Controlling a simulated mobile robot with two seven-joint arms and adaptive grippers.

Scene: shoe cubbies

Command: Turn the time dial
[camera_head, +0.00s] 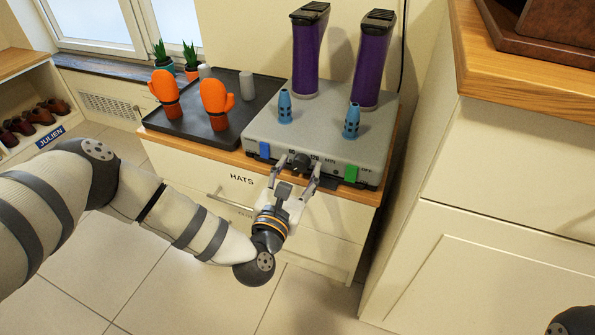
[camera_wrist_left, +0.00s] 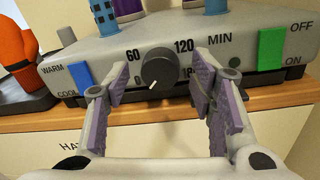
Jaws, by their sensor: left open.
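The time dial (camera_head: 301,161) is a dark round knob on the front panel of a grey dryer box (camera_head: 340,143). In the left wrist view the dial (camera_wrist_left: 158,66) has a white mark pointing to the lower left, near the 0. The labels 60, 120 and MIN show around it. My left gripper (camera_head: 296,173) is open in front of the panel. In the left wrist view its two fingers (camera_wrist_left: 160,88) stand to the left and right of the dial, with visible gaps; I see no contact. My right gripper is not in view.
A blue WARM/COOL switch (camera_wrist_left: 79,76) is left of the dial, a green OFF/ON switch (camera_wrist_left: 271,49) right. Purple boots (camera_head: 372,62) stand on the box. Orange mittens (camera_head: 217,97) are on a dark tray (camera_head: 190,131). A cream cabinet (camera_head: 500,190) stands at the right.

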